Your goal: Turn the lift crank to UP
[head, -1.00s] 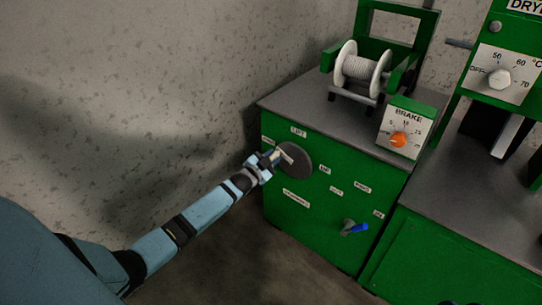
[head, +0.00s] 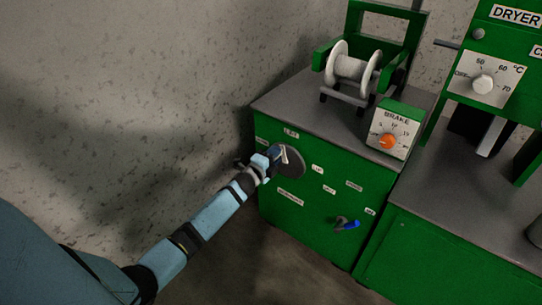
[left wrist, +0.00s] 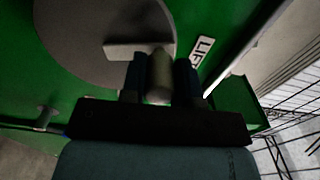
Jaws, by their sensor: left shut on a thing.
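The lift crank is a round grey disc (head: 293,167) with a pale bar (head: 284,155) on the green cabinet's front, below a label that seems to read LIFT (head: 291,134). My left gripper (head: 275,154) is at the disc's upper left, shut on the crank's handle. In the left wrist view the pale handle (left wrist: 160,78) sits between the two dark fingers, at the end of the crank bar (left wrist: 128,50). The small labels right of the disc are too blurred to read surely. My right gripper is out of view.
On the cabinet top (head: 290,98) stand a white spool (head: 353,70) and a BRAKE dial with an orange knob (head: 387,141). A blue-handled lever (head: 348,225) sticks out low on the front. A dryer panel (head: 486,78) is at right. The wall is close on the left.

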